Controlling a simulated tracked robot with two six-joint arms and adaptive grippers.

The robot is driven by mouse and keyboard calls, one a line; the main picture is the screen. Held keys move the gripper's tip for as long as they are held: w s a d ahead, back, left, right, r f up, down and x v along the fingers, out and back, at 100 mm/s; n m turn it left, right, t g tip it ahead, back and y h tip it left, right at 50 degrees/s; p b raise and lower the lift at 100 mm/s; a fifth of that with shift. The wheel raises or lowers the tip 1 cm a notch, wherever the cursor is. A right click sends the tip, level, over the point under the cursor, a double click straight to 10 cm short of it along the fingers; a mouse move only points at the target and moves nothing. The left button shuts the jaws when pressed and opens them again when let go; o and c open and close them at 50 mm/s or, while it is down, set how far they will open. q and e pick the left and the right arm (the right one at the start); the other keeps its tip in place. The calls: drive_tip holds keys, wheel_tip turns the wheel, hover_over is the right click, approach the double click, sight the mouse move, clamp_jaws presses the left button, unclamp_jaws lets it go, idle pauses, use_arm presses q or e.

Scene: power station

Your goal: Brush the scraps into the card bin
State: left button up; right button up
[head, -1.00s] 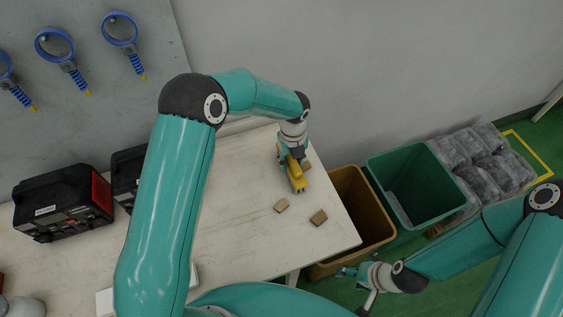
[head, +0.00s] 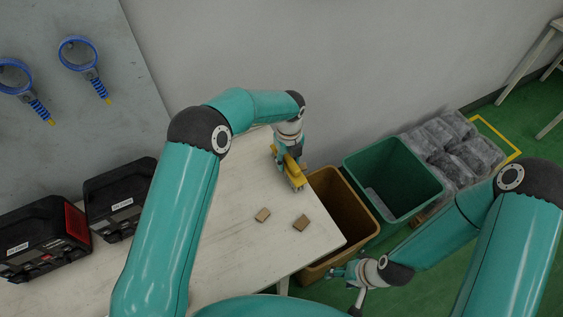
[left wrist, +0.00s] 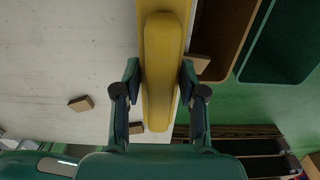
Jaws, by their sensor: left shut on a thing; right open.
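My left gripper (head: 291,150) is shut on a yellow brush (head: 289,168), its bristle end down at the table's right edge. In the left wrist view the brush (left wrist: 160,75) lies between the two fingers. Two brown scraps, one (head: 262,215) left and one (head: 300,222) right, lie on the table in front of the brush. A brown bin (head: 362,222), likely the card bin, stands below the table's right edge. My right gripper (head: 346,288) is open and empty near that bin.
A green bin (head: 418,196) stands right of the brown one, with grey filled bags (head: 455,145) beyond. Two black cases (head: 118,197) stand on the pale table (head: 230,240) at left. Blue ring-shaped tools (head: 80,55) hang on the wall panel. A wall runs behind.

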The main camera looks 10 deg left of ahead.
use_arm(q)
drive_tip(key=shift+w+d, duration=0.75)
drive_tip(key=shift+d, duration=0.25)
drive_tip(key=shift+w+d, duration=0.7)
drive_tip(key=shift+d, duration=0.25)
drive_tip(key=shift+r, duration=0.1)
wheel_tip(320, 180, up, 7)
drive_tip(key=p, duration=0.3)
drive_tip(key=shift+a, duration=0.1)
